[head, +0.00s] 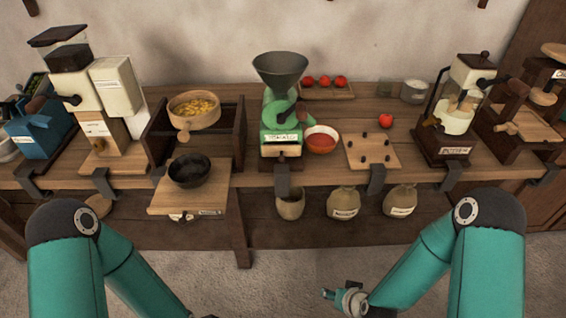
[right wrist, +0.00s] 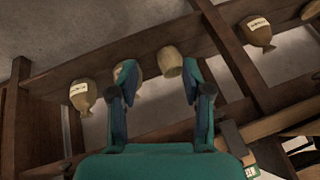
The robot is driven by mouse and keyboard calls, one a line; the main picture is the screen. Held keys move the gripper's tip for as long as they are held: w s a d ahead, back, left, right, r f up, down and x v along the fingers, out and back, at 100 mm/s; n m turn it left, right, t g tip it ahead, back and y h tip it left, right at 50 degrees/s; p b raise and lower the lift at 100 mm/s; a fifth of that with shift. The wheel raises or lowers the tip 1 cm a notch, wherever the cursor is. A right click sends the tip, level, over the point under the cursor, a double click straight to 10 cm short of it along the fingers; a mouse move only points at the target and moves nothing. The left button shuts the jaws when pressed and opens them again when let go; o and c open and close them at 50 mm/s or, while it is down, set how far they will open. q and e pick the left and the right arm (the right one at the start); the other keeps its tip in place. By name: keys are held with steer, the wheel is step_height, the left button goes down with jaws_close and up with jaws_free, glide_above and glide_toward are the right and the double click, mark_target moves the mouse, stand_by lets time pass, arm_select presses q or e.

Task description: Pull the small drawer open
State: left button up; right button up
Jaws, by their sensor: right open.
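A green hand mill (head: 280,112) with a dark funnel stands at the middle of the bench. A small drawer with a pale wooden front (head: 281,151) sits in its base, at the bench's front edge, and looks shut. A dark knob shows on its front. My right gripper (head: 328,294) is low in front of the bench, below and right of the drawer and well apart from it. In the right wrist view its two fingers (right wrist: 160,88) are spread, with nothing held between them. My left arm runs out of the bottom of the head view, so its gripper is hidden.
A wooden board (head: 165,197) with a black bowl (head: 189,170) juts out left of the mill. A red bowl (head: 321,139) and a pegged board (head: 371,152) are right of it. Metal clamps grip the bench edge. Sacks (head: 343,202) stand on the lower shelf.

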mark_target(283, 169)
steer(key=w+a+r+t+h+b, duration=0.1)
steer(key=w+r+t+b, duration=0.4)
steer(key=w, duration=0.3)
steer(key=w+a+r+t+b, duration=0.1)
steer(key=w+r+t+b, duration=0.25)
steer(key=w+r, duration=0.35)
steer(key=w+a+r+n+t+y+b, duration=0.25)
steer(key=a+r+b, duration=0.25)
steer(key=a+r, duration=0.25)
steer(key=shift+t+h, duration=0.25)
steer(key=shift+t, duration=0.15)
steer(key=w+a, duration=0.1)
steer(key=w, duration=0.4)
steer(key=w+a+p, duration=0.1)
steer(key=w, duration=0.4)
steer(key=w+a+f+p, duration=0.1)
steer(key=w, duration=0.4)
steer(key=shift+w+a, duration=0.2)
steer(key=shift+a, duration=0.15)
jaws_close()
